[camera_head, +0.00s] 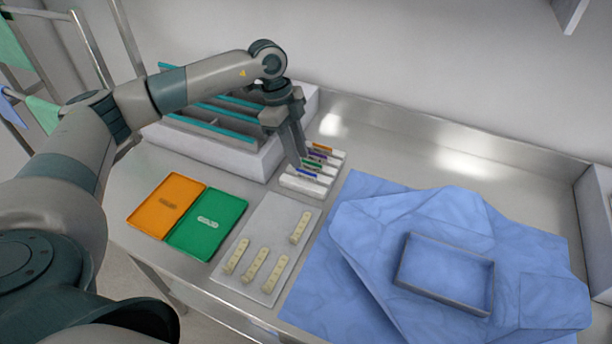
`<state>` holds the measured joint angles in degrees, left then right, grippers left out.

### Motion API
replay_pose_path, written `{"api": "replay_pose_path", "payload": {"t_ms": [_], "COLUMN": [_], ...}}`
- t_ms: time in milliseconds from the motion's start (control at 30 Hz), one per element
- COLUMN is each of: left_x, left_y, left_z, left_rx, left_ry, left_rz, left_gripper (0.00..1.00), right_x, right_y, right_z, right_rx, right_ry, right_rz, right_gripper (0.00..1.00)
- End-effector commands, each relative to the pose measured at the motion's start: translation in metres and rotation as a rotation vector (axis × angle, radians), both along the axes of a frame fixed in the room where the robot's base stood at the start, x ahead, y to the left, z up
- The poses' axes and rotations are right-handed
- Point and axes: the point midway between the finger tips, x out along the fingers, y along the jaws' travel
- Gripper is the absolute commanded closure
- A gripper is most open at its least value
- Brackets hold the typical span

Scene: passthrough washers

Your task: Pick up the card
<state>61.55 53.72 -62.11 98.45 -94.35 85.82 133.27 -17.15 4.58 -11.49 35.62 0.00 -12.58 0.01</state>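A white rack (328,181) stands on the metal table near the middle. Several small items with coloured edges, orange, purple, green and blue, sit in its slots; they look like cards, but are too small to be sure. My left gripper (300,160) points down at the left side of the rack, its fingertips close to the green and purple edges. Its fingers look close together. I cannot tell whether they touch or hold a card. My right gripper is not in view.
A white bin with teal dividers (262,163) stands behind left. Orange (155,217) and green (190,236) trays lie front left. A pale board (262,222) holds several cream strips. Blue cloth (335,270) with a grey frame (402,268) covers the right. The back right metal is clear.

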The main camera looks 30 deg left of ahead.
Motion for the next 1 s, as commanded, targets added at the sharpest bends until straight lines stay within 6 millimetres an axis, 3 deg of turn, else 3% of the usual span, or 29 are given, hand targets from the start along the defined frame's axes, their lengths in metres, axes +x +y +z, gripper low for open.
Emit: {"api": "replay_pose_path", "payload": {"t_ms": [267, 633, 1000], "left_x": [0.000, 0.001, 0.001], "left_y": [-0.005, -0.017, -0.017], "left_z": [-0.008, -0.045, -0.049], "left_rx": [0.000, 0.000, 0.000], "left_ry": [0.002, 0.001, 0.000], "left_rz": [0.000, 0.001, 0.001], "left_gripper": [0.76, 0.76, 0.76], "right_x": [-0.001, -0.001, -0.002], "right_y": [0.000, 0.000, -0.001], "right_z": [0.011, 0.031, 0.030], "right_rx": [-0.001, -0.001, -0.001], "right_ry": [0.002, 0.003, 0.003], "right_rz": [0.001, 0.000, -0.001], "right_gripper": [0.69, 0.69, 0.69]}}
